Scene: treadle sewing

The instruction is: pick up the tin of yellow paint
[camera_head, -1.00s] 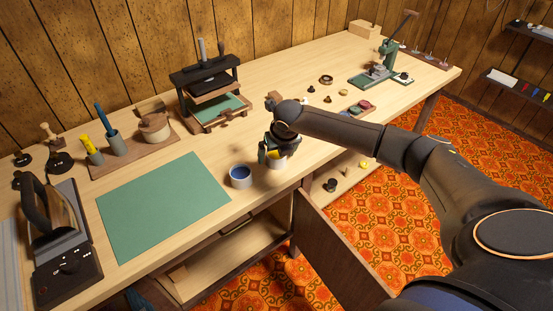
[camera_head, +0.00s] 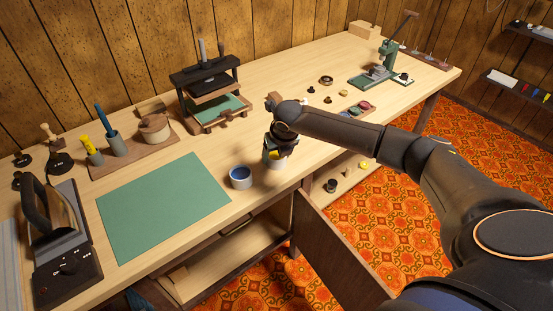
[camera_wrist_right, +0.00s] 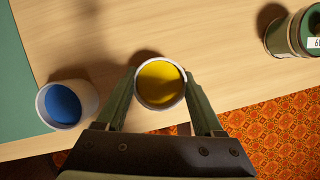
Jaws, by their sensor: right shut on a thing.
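The tin of yellow paint (camera_wrist_right: 160,83) is an open, pale round tin with yellow inside, near the bench's front edge. In the head view the tin (camera_head: 276,162) shows below my right gripper (camera_head: 278,150), partly hidden by it. In the right wrist view the two fingers of the right gripper (camera_wrist_right: 161,95) are shut on the tin's opposite sides. I cannot tell whether the tin touches the bench. My left gripper is not in view.
A tin of blue paint (camera_head: 240,176) stands just left of the yellow one. A green mat (camera_head: 163,207) lies further left. A press (camera_head: 208,92) stands behind. A green container with a white label (camera_wrist_right: 290,34) is at the right in the wrist view. An open cabinet door (camera_head: 335,250) hangs below.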

